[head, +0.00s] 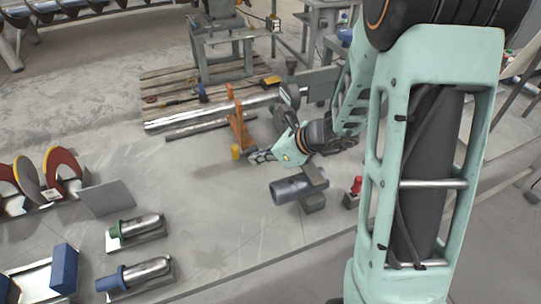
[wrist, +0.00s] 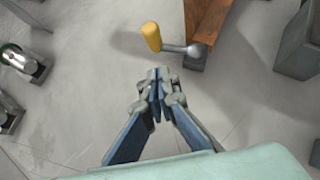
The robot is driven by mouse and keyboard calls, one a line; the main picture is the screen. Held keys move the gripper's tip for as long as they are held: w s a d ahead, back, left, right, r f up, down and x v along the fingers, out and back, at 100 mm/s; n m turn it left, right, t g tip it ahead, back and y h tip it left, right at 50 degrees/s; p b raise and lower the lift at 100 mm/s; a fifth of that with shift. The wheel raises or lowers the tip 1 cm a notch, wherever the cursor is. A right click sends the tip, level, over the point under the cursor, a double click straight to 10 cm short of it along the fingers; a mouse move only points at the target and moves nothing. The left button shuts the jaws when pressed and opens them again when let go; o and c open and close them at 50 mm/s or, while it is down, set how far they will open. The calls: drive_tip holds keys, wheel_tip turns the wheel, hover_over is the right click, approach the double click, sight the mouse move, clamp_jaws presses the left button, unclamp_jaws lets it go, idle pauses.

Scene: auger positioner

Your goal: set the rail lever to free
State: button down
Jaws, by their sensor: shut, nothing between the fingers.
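The rail lever shows in the wrist view as a yellow grip (wrist: 152,37) on a short metal rod with a ball joint (wrist: 196,50), fixed to the side of an orange-brown upright (wrist: 207,22). In the head view the yellow grip (head: 235,152) sits at the foot of the orange upright (head: 239,127). My gripper (wrist: 159,75) is shut and empty. Its fingertips are just below the lever in the wrist view, apart from it. In the head view my gripper (head: 256,157) is just right of the yellow grip. Which setting the lever is in cannot be told.
A long metal rail (head: 210,109) runs behind the upright. A grey pipe piece (head: 293,188) lies right of my gripper, with a red-topped item (head: 356,186) beyond it. Metal cylinders on plates (head: 138,229) stand at the left front.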

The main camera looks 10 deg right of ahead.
sight(237, 149)
drive_tip(key=shift+w+a+r, duration=0.15)
drive_tip(key=shift+w+a, duration=0.4)
drive_tip(key=shift+a, duration=0.2)
drive_tip(key=shift+w+a+r, duration=0.15)
drive_tip(key=shift+w+a, duration=0.4)
drive_tip(key=shift+a, duration=0.2)
drive_tip(key=shift+w+a+f+m+t+h+b, duration=0.15)
drive_tip(key=shift+w+a+m+t+h+b, duration=0.15)
drive_tip(key=shift+a+m+b, duration=0.45)
drive_tip(key=shift+w+a+r, duration=0.1)
drive_tip(key=shift+w+r, duration=0.1)
drive_tip(key=shift+r, duration=0.1)
